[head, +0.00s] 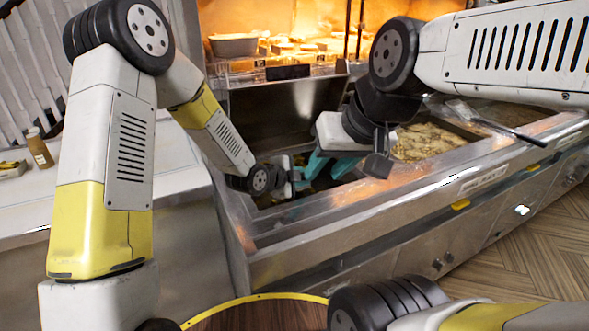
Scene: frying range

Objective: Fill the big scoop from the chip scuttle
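My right gripper (333,162) reaches down from the right over the left end of the metal range. Its teal fingers look spread apart, with nothing clearly seen between them. My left gripper (299,179) is low at the left end of the same well, close beside the right one. Its fingers are small and partly hidden, so I cannot tell whether they are open or shut. The chip scuttle seems to be this steel well (262,200); its contents are mostly hidden by my grippers. I cannot make out the big scoop.
Golden fried food (425,141) lies in a pan farther right. A dark-handled tool (515,132) rests across the range's right part. A lit warming cabinet (290,45) stands behind. A brown bottle (40,150) stands on the left counter (90,185). The range's front edge runs below my grippers.

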